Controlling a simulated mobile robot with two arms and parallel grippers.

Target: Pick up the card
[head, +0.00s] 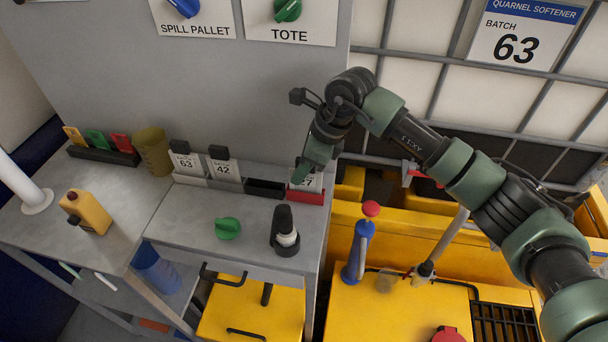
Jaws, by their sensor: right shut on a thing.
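A white card (314,182) with a number ending in 7 stands upright at the red holder (306,197), at the right end of the row on the grey bench. My right gripper (302,176) reaches down from above and is shut on this card, covering its upper left part. I cannot tell whether the card is still seated in the holder. Two similar cards, 63 (187,163) and 42 (222,171), stand in holders to the left with black tops. My left gripper is not in view.
An empty-looking black holder (265,188) sits between card 42 and the red holder. A green knob (228,228) and a black upright device (285,232) stand in front. A blue handle with red top (360,243) rises at right. The caged tank (420,85) stands behind my arm.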

